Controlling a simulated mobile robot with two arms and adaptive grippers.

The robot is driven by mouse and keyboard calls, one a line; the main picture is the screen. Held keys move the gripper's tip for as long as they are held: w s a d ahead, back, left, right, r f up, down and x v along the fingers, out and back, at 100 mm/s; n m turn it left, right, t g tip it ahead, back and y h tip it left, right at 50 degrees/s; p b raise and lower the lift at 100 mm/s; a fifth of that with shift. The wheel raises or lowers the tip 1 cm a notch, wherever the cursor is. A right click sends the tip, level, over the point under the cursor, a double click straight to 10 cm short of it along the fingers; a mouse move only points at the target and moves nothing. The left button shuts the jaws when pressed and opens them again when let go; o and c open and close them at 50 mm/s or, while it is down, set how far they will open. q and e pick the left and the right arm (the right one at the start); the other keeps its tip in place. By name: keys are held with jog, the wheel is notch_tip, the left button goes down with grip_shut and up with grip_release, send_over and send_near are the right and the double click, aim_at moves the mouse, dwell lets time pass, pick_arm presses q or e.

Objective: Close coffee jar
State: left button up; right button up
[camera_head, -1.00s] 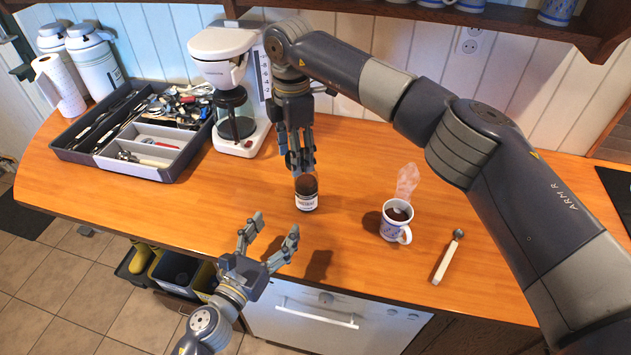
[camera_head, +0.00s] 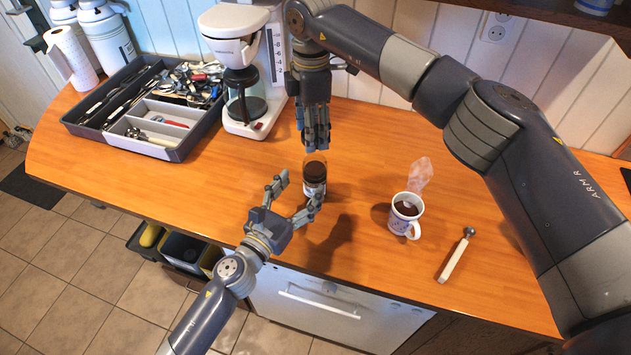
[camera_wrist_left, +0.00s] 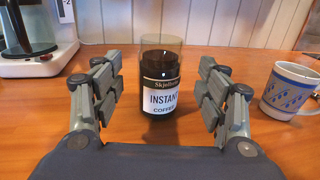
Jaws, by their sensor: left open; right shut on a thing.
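The coffee jar (camera_head: 315,178) stands upright on the wooden counter, dark with a white label. In the left wrist view the jar (camera_wrist_left: 160,80) is centred between my open fingers, its "INSTANT COFFEE" label facing me, and no lid shows on its glass rim. My left gripper (camera_head: 298,196) is open, with its fingers reaching to either side of the jar; in the wrist view they are apart from it. My right gripper (camera_head: 317,145) points down just above and behind the jar. It is shut on what I take to be the jar lid, which its fingers hide.
A steaming blue-and-white mug (camera_head: 401,224) stands right of the jar, with a scoop (camera_head: 455,256) beyond it. The coffee maker (camera_head: 235,75) and utensil tray (camera_head: 178,152) are at the back left. The counter's front edge is close to my left gripper.

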pick_arm(q)
jog(key=x, duration=0.7)
jog(key=shift+w+d, duration=0.2)
jog(key=shift+w, duration=0.15)
pick_arm(e)
jog(key=shift+s+a, duration=0.1)
jog(key=shift+r, duration=0.1)
pick_arm(q)
grip_shut()
pick_arm(e)
send_over(312, 156)
jog(key=s, duration=0.2)
jog(key=shift+s+f, duration=0.2)
jog(key=shift+f, duration=2.3)
jog(key=shift+f, duration=0.1)
jog(key=shift+f, duration=0.8)
jog(key=shift+f, duration=0.25)
jog(key=shift+f, duration=0.3)
jog(key=shift+c, duration=0.5)
